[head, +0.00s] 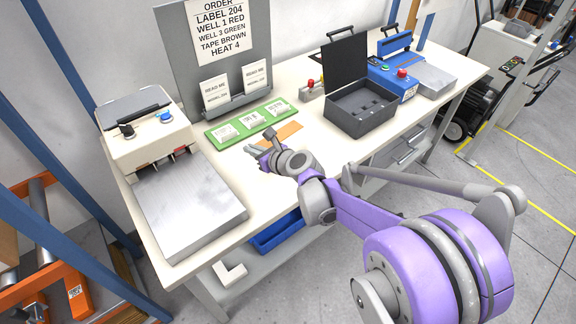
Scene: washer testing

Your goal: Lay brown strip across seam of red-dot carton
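My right gripper (261,142) is over the front middle of the white table. Its fingers look spread, with nothing visible between them. A flat orange-brown strip (288,131) lies on the table just behind and to the right of the gripper, partly hidden by it. I cannot tell whether they touch. No carton with a red dot can be made out in the head view. My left gripper is not in view.
A green tray (212,142) with several white cards lies behind the gripper. A machine with a metal plate (190,205) stands left. An open dark case (334,119) and a blue machine (392,80) stand right. An order board (184,44) stands at the back.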

